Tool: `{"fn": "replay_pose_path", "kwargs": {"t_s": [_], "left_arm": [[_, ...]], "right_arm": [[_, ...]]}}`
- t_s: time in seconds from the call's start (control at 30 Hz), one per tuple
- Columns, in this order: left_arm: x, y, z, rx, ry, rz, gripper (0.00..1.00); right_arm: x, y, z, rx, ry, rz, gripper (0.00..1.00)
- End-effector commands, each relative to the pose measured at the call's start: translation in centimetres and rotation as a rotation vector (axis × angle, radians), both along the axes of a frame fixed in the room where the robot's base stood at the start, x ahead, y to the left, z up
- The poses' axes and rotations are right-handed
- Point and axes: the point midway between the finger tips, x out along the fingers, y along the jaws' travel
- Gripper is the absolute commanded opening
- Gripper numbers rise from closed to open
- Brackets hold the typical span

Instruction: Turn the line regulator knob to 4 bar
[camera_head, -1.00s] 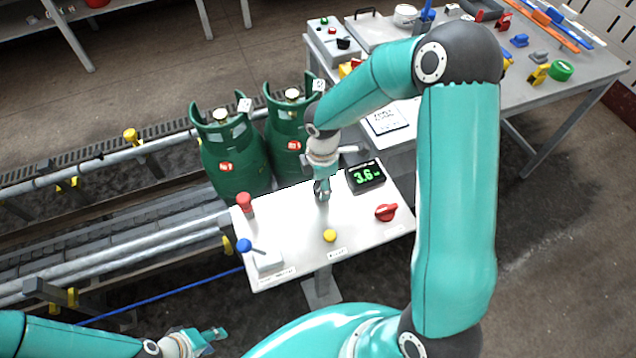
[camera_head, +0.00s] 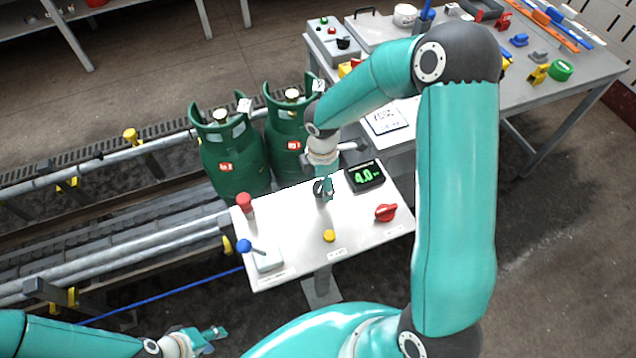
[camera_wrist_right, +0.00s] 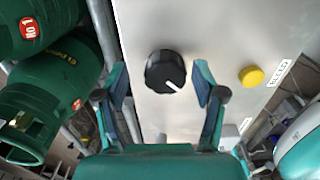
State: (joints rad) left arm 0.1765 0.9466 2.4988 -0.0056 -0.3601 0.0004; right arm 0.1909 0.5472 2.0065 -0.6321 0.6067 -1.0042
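The regulator knob (camera_wrist_right: 165,72) is black and round with a white pointer line, on the pale panel (camera_head: 290,215). The pointer aims to the lower right in the right wrist view. The display (camera_head: 366,176) on the panel reads 4.0 in green digits. My right gripper (camera_wrist_right: 160,88) has its two fingers apart, one on each side of the knob, with a visible gap on both sides. In the head view my right gripper (camera_head: 324,192) is over the panel and hides the knob. My left gripper (camera_head: 218,340) is low at the left, away from the panel; its finger opening is unclear.
The panel also carries a red button (camera_head: 244,201), a blue-handled lever (camera_head: 245,246), a yellow button (camera_head: 329,236) and a red rotary handle (camera_head: 386,212). Green gas cylinders (camera_head: 230,155) stand behind it. A cluttered table (camera_head: 550,90) is at upper right.

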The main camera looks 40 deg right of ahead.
Motion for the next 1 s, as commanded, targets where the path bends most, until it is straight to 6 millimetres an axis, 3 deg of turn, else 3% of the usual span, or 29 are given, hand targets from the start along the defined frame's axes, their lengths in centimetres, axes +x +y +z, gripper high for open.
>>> {"fn": "replay_pose_path", "kwargs": {"t_s": [0.23,0.37,0.8,1.0], "left_arm": [[0.0,0.0,0.0,0.0,0.0,0.0,0.4],[0.0,0.0,0.0,0.0,0.0,0.0,0.4],[0.0,0.0,0.0,0.0,0.0,0.0,0.4],[0.0,0.0,0.0,0.0,0.0,0.0,0.4]], "right_arm": [[-0.1,0.1,0.1,0.001,0.004,0.001,0.69],[0.0,0.1,1.2,-0.001,0.002,0.0,0.69],[0.2,0.1,9.4,0.001,-0.002,0.001,0.69],[0.2,0.1,11.5,0.0,0.001,0.0,0.69]]}}
